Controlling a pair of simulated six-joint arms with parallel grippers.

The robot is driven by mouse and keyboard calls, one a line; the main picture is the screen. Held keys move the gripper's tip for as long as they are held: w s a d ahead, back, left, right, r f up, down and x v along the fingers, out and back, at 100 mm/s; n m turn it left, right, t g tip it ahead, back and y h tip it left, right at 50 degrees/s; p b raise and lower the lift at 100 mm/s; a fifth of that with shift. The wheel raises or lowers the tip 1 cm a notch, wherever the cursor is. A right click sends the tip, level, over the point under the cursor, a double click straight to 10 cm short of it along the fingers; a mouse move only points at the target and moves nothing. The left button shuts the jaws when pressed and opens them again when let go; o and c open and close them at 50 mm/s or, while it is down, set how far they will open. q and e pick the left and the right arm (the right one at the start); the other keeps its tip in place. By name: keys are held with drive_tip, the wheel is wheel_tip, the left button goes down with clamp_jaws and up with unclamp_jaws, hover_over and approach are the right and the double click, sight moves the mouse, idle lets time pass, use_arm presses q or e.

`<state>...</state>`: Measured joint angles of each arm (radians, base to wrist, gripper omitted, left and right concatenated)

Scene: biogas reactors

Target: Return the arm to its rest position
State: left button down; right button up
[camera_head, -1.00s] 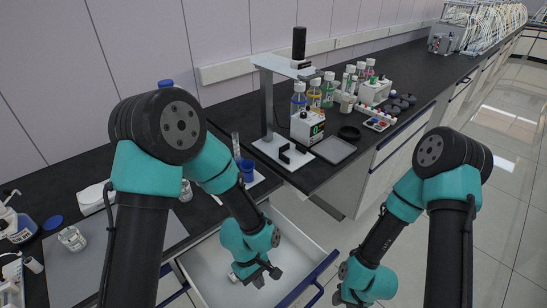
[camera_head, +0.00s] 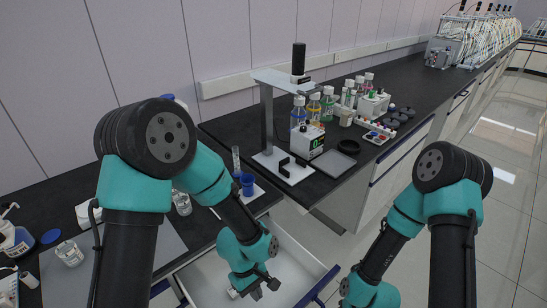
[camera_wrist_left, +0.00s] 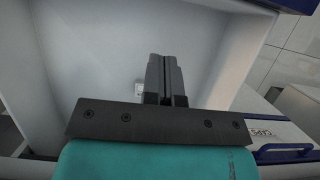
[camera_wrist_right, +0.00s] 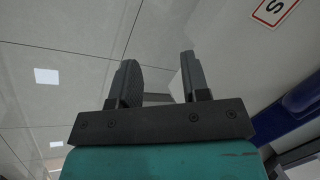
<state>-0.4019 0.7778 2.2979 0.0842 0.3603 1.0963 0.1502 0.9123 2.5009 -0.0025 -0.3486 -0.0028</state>
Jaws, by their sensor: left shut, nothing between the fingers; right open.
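My left gripper (camera_head: 262,287) is over the open white drawer (camera_head: 290,254), its fingers pointing down into it. In the left wrist view the fingers of my left gripper (camera_wrist_left: 166,62) are together with nothing between them. In the right wrist view my right gripper (camera_wrist_right: 158,75) is open and empty above the tiled floor.
The dark bench (camera_head: 235,135) carries a stand (camera_head: 267,115) with a scale, several bottles with coloured caps (camera_head: 313,105), and a blue cup (camera_head: 247,184). A glass jar (camera_head: 69,253) stands on the grey mat at the left. The drawer's blue front edge (camera_head: 318,284) stands out from the bench.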

use_arm(q)
drive_tip(key=s+d+f, duration=0.4)
drive_tip(key=s+f, duration=0.1)
drive_tip(key=w+a, duration=0.7)
drive_tip(key=w, duration=0.1)
drive_tip(key=shift+w, duration=0.15)
idle(0.5)
drive_tip(key=shift+d+f, duration=0.1)
drive_tip(key=s+d, duration=0.6)
drive_tip(key=s, duration=0.1)
drive_tip(key=shift+s+d, duration=0.3)
drive_tip(key=shift+w+a, duration=0.1)
drive_tip(key=shift+w, duration=0.05)
idle(0.4)
